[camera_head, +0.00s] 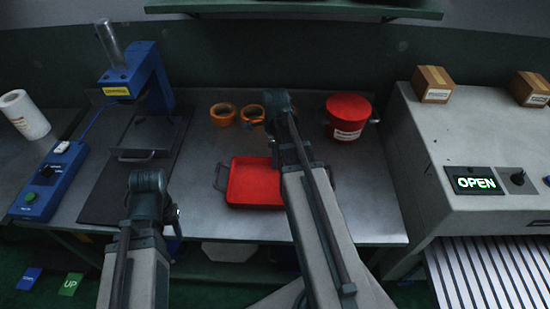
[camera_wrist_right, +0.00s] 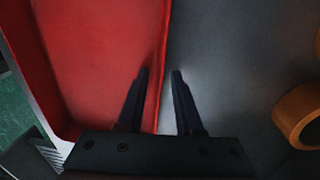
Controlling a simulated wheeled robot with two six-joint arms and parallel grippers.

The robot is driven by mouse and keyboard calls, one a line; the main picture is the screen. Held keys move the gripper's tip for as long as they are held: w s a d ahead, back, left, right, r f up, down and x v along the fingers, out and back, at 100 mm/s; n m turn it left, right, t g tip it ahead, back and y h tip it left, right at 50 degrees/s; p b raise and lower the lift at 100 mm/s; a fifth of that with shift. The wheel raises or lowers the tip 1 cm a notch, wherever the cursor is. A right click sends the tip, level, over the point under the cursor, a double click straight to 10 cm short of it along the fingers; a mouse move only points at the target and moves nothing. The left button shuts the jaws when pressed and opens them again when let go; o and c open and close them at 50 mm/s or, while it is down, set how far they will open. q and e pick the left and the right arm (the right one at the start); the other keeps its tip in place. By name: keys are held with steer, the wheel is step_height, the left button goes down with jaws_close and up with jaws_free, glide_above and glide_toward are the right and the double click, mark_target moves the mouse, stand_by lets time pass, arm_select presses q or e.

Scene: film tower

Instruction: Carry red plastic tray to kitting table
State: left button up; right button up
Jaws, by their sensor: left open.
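The red plastic tray (camera_head: 254,184) lies flat on the grey metal bench, with a dark handle at its left and another partly visible at its right. My right arm covers its right part. In the right wrist view the tray (camera_wrist_right: 95,60) fills the left side. My right gripper (camera_wrist_right: 159,75) is open and empty, its fingertips on either side of the tray's edge in the picture; I cannot tell how high they are. My left gripper (camera_head: 150,190) is left of the tray, apart from it, its jaws hard to make out. I cannot tell which surface is the kitting table.
Orange rings (camera_head: 223,114) stand behind the tray; one shows in the right wrist view (camera_wrist_right: 298,115). A red lidded pot (camera_head: 347,116) stands back right. A blue press (camera_head: 148,80) is at left. A grey machine with an OPEN display (camera_head: 475,181) and boxes on top bounds the right.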

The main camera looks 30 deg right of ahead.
steer(key=shift+r, duration=0.15)
step_height(320, 180, up, 12)
steer(key=p, duration=1.2)
steer(key=shift+w+d, duration=0.3)
steer(key=shift+w, duration=0.15)
steer(key=s+a+n, duration=0.3)
steer(key=a+n, duration=0.6)
steer(key=s+a+n+h, duration=0.1)
steer(key=s+a+n, duration=0.3)
steer(key=a+n, duration=0.4)
steer(key=s+a+n, duration=0.4)
steer(key=a+n, duration=0.5)
steer(key=n, duration=0.2)
steer(key=shift+a+t+h, duration=0.3)
steer(key=shift+a+h, duration=0.05)
steer(key=shift+h, duration=0.05)
